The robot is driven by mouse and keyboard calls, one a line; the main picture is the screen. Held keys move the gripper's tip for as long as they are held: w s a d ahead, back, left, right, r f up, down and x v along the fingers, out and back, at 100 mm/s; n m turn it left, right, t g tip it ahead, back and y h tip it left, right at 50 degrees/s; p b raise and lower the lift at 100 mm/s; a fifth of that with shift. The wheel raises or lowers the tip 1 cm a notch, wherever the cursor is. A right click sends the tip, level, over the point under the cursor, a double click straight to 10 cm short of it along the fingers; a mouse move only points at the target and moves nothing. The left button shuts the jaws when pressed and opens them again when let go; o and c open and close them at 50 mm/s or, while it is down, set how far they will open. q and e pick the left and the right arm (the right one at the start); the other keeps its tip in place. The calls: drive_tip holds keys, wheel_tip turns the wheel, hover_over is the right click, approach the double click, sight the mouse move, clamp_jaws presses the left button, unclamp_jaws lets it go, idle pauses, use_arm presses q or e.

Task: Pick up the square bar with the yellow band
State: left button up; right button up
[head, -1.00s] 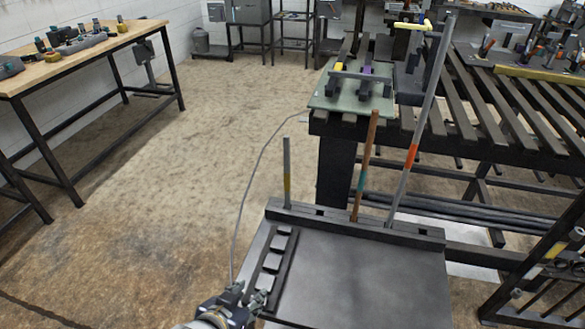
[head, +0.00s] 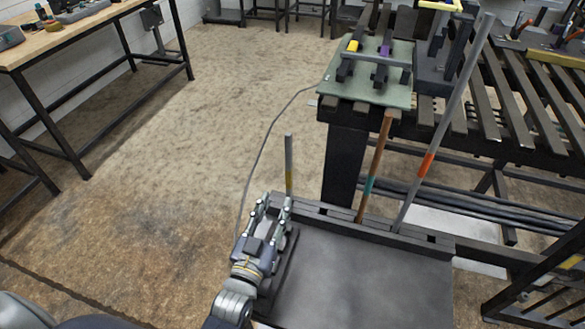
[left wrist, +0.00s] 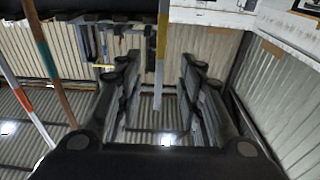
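The square grey bar with the yellow band (head: 288,160) stands upright in the rack (head: 325,213) along the back of a dark tray. My left gripper (head: 276,203) is open, its fingers pointing up toward the bar's lower part, just in front of it. In the left wrist view the bar (left wrist: 161,55) appears between the two spread fingers (left wrist: 160,80). I cannot tell whether it is within their reach in depth. Nothing is held. The bar's foot is partly hidden by the fingers. My right gripper is not in view.
A brown rod with a teal band (head: 376,165) and a taller grey rod with an orange band (head: 437,140) lean in the same rack, to the right. A slatted bench (head: 345,118) stands behind. Open floor (head: 170,190) lies to the left.

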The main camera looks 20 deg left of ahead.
sight(288, 172)
use_arm(q)
drive_tip(key=shift+t, duration=0.4)
drive_tip(key=w, duration=0.1)
drive_tip(key=w+r, duration=0.1)
drive_tip(key=w, duration=0.3)
drive_tip(key=shift+d+r, duration=0.15)
drive_tip(key=shift+r, duration=0.1)
drive_tip(key=shift+w+r+p, duration=0.2)
drive_tip(key=shift+w+p, duration=0.4)
drive_tip(key=shift+w, duration=2.55)
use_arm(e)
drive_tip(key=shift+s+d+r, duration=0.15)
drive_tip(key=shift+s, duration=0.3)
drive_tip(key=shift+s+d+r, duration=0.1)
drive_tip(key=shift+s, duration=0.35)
use_arm(q)
clamp_jaws()
drive_tip(key=shift+r, duration=0.1)
